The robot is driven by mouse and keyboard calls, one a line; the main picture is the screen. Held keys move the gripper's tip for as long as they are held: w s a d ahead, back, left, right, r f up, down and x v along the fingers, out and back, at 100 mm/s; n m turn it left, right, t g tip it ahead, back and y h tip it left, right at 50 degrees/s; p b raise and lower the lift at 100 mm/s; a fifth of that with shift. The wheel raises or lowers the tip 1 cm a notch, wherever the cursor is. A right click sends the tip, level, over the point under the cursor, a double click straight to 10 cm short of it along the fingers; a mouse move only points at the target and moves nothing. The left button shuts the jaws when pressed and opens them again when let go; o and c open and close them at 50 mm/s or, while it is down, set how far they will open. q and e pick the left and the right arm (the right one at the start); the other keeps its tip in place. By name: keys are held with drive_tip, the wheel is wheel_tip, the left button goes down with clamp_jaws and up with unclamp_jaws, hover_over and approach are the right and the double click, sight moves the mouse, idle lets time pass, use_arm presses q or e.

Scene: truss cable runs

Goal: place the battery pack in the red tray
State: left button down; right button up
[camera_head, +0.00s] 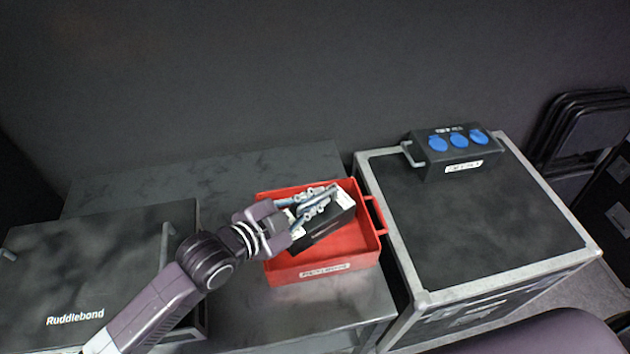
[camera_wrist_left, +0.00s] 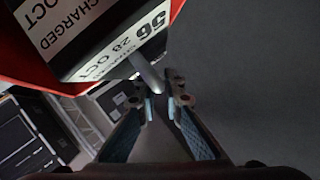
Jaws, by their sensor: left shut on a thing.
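The battery pack (camera_head: 322,232) is a black box with a pale handle on top and white at its end. It is inside the outline of the red tray (camera_head: 288,272), tilted in the picture. I cannot tell whether it rests on the tray floor. My left gripper (camera_head: 318,203) reaches over the tray's left side and is shut on the pack's handle. In the left wrist view, the gripper (camera_wrist_left: 160,88) has its fingertips at the grey handle bar, beside the pack's dated white labels (camera_wrist_left: 90,35). Red tray wall (camera_wrist_left: 22,62) shows behind the pack. My right gripper is not in view.
The tray stands on a dark table (camera_head: 230,300). A flight case (camera_head: 480,220) on the right bears a black box with blue sockets (camera_head: 458,148). A dark case marked Ruddlebond (camera_head: 90,270) stands left. Folded chairs (camera_head: 580,130) are at far right.

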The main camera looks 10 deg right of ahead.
use_arm(q)
drive_tip(key=shift+d+f, duration=0.1)
drive_tip(key=shift+f, duration=2.15)
drive_tip(key=c, duration=2.4)
unclamp_jaws()
drive_tip(key=shift+f, duration=0.3)
drive_tip(key=o, duration=0.3)
drive_tip(key=shift+r, duration=0.1)
drive_tip(key=b+v, duration=0.1)
drive_tip(key=v, duration=0.6)
drive_tip(key=shift+s+a, duration=0.2)
drive_tip(key=shift+a, duration=0.1)
